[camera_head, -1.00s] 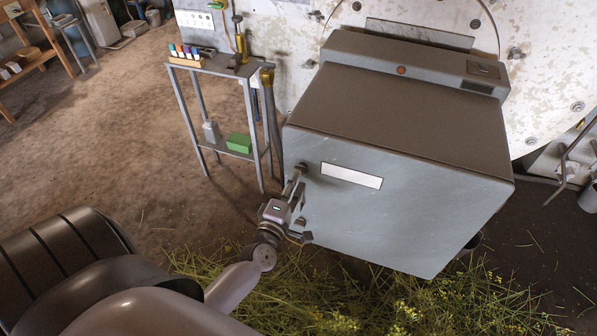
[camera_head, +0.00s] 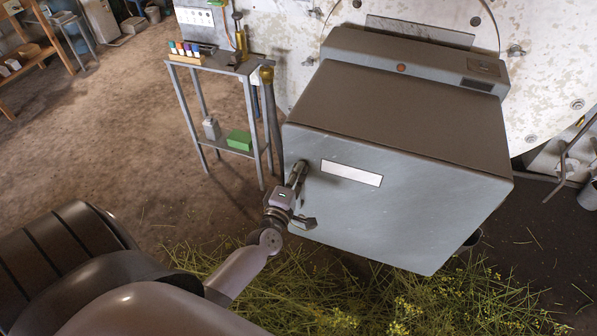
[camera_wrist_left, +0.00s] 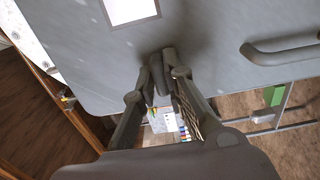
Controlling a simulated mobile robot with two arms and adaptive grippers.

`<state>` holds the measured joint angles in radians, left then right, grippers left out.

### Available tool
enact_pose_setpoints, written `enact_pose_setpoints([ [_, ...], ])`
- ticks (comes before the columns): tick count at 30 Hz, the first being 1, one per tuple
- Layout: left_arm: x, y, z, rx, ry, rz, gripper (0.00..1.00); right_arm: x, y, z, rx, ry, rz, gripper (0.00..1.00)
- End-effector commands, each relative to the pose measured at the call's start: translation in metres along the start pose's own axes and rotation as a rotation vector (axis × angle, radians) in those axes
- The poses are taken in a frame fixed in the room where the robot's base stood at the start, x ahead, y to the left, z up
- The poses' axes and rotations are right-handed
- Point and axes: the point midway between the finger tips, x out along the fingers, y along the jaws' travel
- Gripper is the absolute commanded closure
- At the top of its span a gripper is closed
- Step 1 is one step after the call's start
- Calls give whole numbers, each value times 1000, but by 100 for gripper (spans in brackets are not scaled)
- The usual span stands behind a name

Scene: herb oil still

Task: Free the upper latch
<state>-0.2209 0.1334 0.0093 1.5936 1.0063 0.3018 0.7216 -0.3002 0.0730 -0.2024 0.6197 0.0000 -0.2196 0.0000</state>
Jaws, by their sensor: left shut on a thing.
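A large grey box (camera_head: 390,220) with a white label (camera_head: 351,173) on its front panel stands in front of me. My left gripper (camera_head: 297,173) reaches the upper left part of that panel and is shut on the upper latch, a dark grey piece. In the left wrist view my gripper's fingers (camera_wrist_left: 161,75) close around the latch (camera_wrist_left: 158,72), close to the panel's edge. The fingers hide much of the latch, so I cannot tell its exact position. My right gripper is not in view.
A bar handle (camera_wrist_left: 282,50) is on the panel beside the latch in the left wrist view. A metal stand (camera_head: 222,66) with small items is left of the box. Cut herbs (camera_head: 340,290) cover the floor below. Open floor (camera_head: 110,130) lies at left.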

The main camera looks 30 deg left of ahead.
Motion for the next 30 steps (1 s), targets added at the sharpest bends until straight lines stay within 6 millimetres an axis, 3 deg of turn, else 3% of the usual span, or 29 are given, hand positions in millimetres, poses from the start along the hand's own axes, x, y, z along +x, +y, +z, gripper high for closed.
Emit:
enact_pose_setpoints([
  [17, 0, 0, 0, 26, 0, -2, 100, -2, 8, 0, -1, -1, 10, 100],
  [30, 0, 2, 0, 316, 0, -3, 100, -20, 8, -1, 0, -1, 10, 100],
])
